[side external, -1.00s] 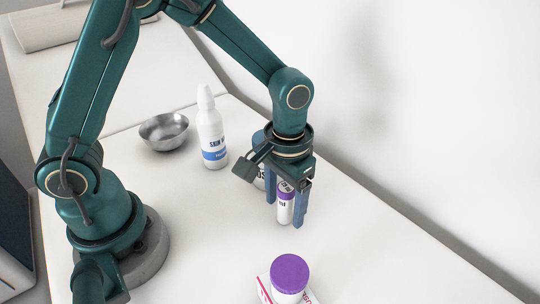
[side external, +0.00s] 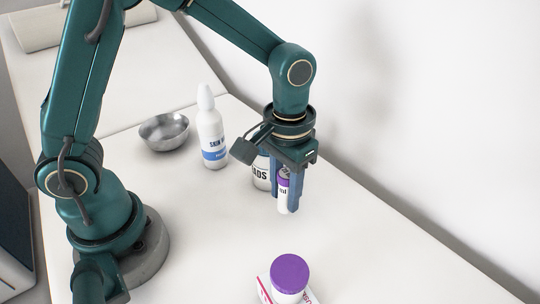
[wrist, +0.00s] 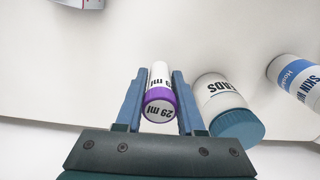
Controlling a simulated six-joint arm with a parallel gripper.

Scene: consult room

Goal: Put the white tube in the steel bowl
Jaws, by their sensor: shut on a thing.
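The white tube (side external: 283,201) has a purple band and a white top marked 29 ml; it also shows in the wrist view (wrist: 159,92). My gripper (side external: 285,207) is shut on it, with one blue finger on each side, and the tube looks upright. It seems to hang a little above the table. The steel bowl (side external: 164,132) stands at the left in the side view, behind the bottle, and looks empty. It is out of the wrist view.
A white jar with a blue lid (wrist: 235,127) stands close beside the tube. A white spray bottle (side external: 212,140) stands between that jar and the bowl. A purple-capped container (side external: 290,275) and a box are at the front. A wall runs along the right.

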